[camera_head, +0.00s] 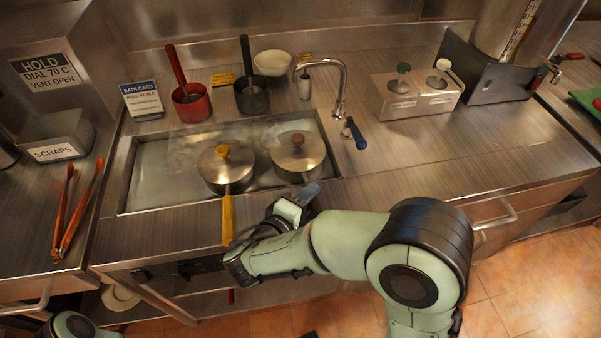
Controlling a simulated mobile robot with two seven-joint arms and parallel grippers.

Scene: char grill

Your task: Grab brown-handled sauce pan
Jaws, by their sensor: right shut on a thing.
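The sauce pan with a brown lid knob (297,150) sits in the right part of the steaming bath (128,190). Its handle points to the front and is mostly hidden by my right gripper (300,200). My right gripper is shut at that handle, at the front edge of the bath. A second lidded pan (225,172) with an orange knob and a yellow handle (227,220) sits just left of it. Only a piece of my left arm shows at the bottom left; its gripper is out of view.
A red pot (190,106), a dark pot (252,98) and a white bowl (272,63) stand behind the bath. A tap (340,85) with a blue-handled lever (357,135) is at its right. Orange tongs (75,215) lie left.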

